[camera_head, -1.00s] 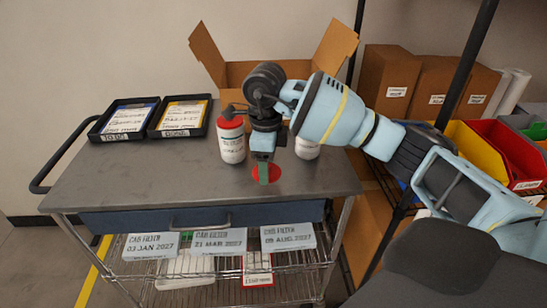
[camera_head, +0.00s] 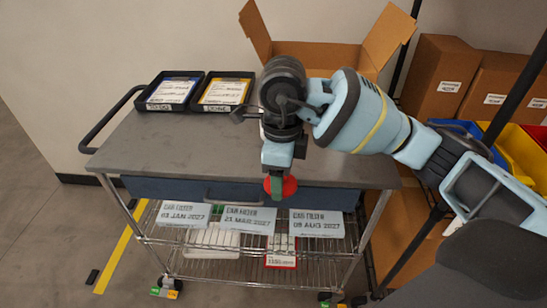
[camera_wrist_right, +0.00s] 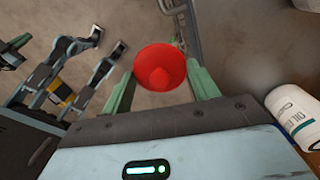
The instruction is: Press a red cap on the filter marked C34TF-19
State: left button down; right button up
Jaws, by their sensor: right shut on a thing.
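My right gripper (camera_head: 280,186) is shut on a red cap (camera_head: 289,186). It holds the cap upright in front of the cart's front edge, near drawer height. In the right wrist view the cap (camera_wrist_right: 160,68) sits between two green fingers, its open round side toward the camera. A white filter (camera_wrist_right: 298,115) with a printed "OIL" label shows at the right edge of that view, apart from the gripper. Its marking is too small to read. In the head view the filters are hidden behind my right arm. My left gripper is not seen.
The cart's grey top (camera_head: 190,140) is bare at the left. Two black trays (camera_head: 170,92) stand at its back left. An open cardboard box (camera_head: 330,55) is behind my arm. Labelled cab filter boxes (camera_head: 250,219) lie on the wire shelf below.

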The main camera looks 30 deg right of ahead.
aim_at(289, 192)
jog(key=n, duration=0.7)
jog(key=shift+s+f, duration=0.25)
jog(key=shift+s, duration=0.1)
jog(key=n, duration=0.6)
jog(key=shift+s+f, duration=0.25)
jog(key=shift+s, duration=0.05)
jog(key=n, duration=0.5)
jog(key=shift+s+f+n, duration=0.25)
jog(key=shift+s+n, duration=0.1)
jog(key=shift+n, duration=0.05)
jog(key=n, duration=0.4)
jog(key=shift+s+f+n, duration=0.2)
jog(key=shift+s+n, duration=0.1)
jog(key=shift+n, duration=0.1)
jog(key=shift+s+f+n, duration=0.1)
jog(key=shift+s+n, duration=0.05)
jog(key=shift+n, duration=0.95)
jog(key=shift+d, duration=0.1)
